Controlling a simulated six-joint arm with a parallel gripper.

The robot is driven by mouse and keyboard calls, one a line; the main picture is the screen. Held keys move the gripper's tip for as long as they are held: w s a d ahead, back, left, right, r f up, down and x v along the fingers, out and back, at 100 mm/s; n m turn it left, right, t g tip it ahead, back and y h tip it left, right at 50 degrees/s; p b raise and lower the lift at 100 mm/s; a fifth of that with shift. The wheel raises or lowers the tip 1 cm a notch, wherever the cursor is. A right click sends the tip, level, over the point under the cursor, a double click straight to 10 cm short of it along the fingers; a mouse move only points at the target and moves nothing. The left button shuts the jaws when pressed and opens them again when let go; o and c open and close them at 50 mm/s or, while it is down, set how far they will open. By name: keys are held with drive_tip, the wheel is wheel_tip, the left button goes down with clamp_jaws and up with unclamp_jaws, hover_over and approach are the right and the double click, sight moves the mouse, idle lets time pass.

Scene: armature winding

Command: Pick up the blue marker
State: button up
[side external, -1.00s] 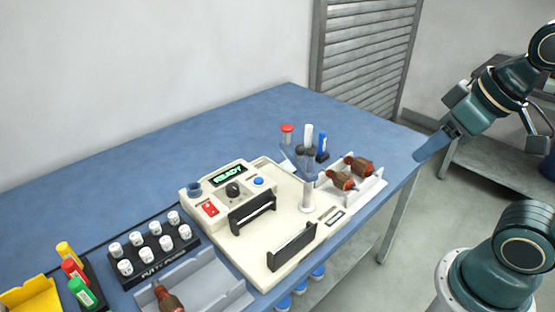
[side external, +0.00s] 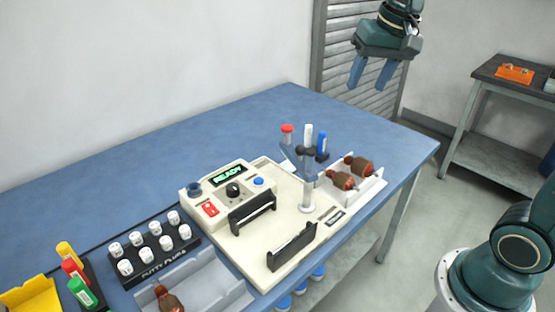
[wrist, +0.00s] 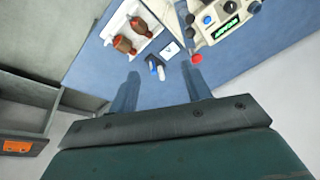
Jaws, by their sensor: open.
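The blue marker (side external: 322,143) stands upright at the back right of the blue table, beside a white marker (side external: 308,135). Its lower end is at a small dark holder (side external: 322,157). In the wrist view the blue marker (wrist: 160,73) shows small, between my fingers in the picture. My gripper (side external: 367,88) is open and empty, pointing down, high above the table's back right and apart from the marker. Both fingers of my gripper (wrist: 161,72) also show in the wrist view.
A white tray (side external: 372,186) with two copper-wound armatures lies in front. The winding machine (side external: 270,268) with a thin upright post (side external: 307,195) is close by. The table behind is clear.

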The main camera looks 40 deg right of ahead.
drive_tip(key=w+d+f+m, duration=0.2)
drive_tip(key=w+d+m, duration=0.15)
drive_tip(key=w, duration=0.45)
drive_tip(key=m+g, duration=0.3)
drive_tip(key=m, duration=0.3)
approach(323, 132)
drive_tip(key=shift+w+d+f, duration=0.1)
drive_tip(key=shift+w+f, duration=0.05)
drive_tip(key=shift+f, duration=3.6)
drive_tip(key=shift+f, duration=0.1)
drive_tip(key=shift+f, duration=2.55)
clamp_jaws()
